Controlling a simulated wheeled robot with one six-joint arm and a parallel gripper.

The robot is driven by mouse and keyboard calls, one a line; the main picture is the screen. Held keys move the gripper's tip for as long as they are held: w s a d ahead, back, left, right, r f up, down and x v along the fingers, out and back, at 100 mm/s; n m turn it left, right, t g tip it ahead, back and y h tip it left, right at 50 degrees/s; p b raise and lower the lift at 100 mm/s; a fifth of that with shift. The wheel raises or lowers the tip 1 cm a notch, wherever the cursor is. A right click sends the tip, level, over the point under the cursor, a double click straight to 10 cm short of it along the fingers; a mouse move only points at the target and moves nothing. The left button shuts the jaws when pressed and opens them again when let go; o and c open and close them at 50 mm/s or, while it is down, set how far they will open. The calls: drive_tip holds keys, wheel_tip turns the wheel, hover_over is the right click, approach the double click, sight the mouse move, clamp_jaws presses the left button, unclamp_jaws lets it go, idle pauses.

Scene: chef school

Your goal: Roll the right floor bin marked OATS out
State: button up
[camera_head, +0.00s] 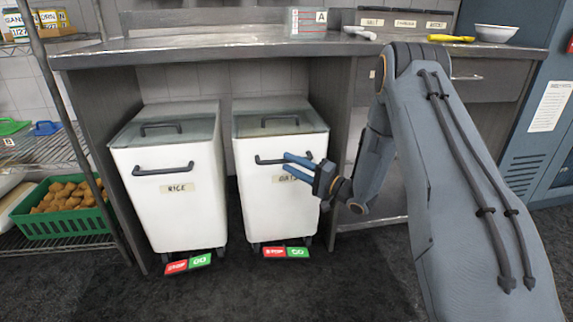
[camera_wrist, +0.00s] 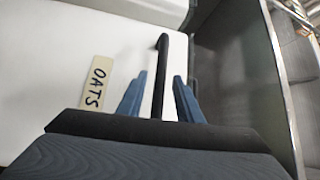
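The right floor bin (camera_head: 262,210) is white with a clear lid and stands under the steel counter. Its label (camera_wrist: 96,84) reads OATS in the wrist view and is partly covered by my gripper in the head view. A dark bar handle (camera_head: 268,161) runs across its front. My gripper (camera_head: 288,165), with blue fingers, is at the handle's right part. In the wrist view the handle (camera_wrist: 161,80) passes between the two open fingers (camera_wrist: 160,95), with gaps on both sides. Red STOP and green GO tabs (camera_head: 286,253) are at the bin's foot.
A second white bin (camera_head: 170,215) marked RICE stands to the left with its own tabs (camera_head: 188,263). The counter's right panel (camera_head: 338,110) is close beside the OATS bin. A shelf with a green crate (camera_head: 30,222) is at left. The dark floor in front is clear.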

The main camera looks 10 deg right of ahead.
drive_tip(key=shift+x, duration=1.2)
clamp_jaws()
